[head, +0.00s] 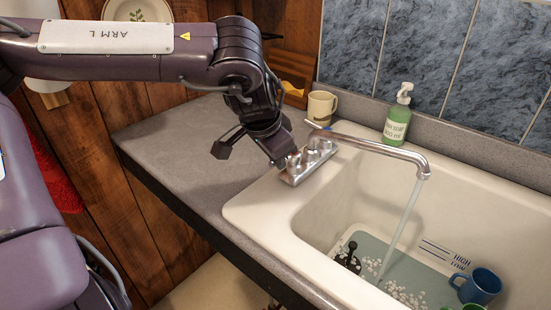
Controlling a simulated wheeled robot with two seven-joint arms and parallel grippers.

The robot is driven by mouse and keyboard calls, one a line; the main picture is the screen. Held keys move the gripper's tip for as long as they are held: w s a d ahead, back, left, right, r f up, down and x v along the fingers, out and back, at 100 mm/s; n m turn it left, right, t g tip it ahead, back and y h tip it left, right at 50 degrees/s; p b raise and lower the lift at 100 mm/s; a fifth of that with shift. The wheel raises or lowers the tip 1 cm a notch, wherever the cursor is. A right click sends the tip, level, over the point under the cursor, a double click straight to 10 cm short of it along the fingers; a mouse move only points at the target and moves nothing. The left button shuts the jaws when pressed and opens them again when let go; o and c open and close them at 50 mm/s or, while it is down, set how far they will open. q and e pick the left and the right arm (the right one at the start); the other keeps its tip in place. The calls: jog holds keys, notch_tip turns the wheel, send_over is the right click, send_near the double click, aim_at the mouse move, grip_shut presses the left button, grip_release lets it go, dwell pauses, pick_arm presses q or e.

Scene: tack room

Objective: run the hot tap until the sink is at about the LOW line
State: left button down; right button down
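The white sink (246,212) is at the right, with a chrome tap whose spout (385,148) reaches over the basin. A stream of water (405,222) runs from the spout into shallow water (395,258) with white foam. My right gripper is not in view.
A blue mug (482,287) and a dark knobbed object (348,257) are in the basin. Something green shows at the bottom edge. A green soap bottle (396,122) and a cream mug (321,107) stand behind the tap. The grey counter (175,145) left of the sink is clear.

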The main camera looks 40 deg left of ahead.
pick_arm(q)
jog(key=shift+r, duration=0.1)
dwell(0.4)
jog(key=c, duration=1.5)
grip_release()
jog(key=shift+o, duration=0.2)
jog(key=v, duration=0.7)
jog(key=shift+s+r+b, duration=0.15)
jog(key=shift+r+b, duration=0.15)
jog(key=shift+r, duration=0.05)
jog(key=shift+d, duration=0.1)
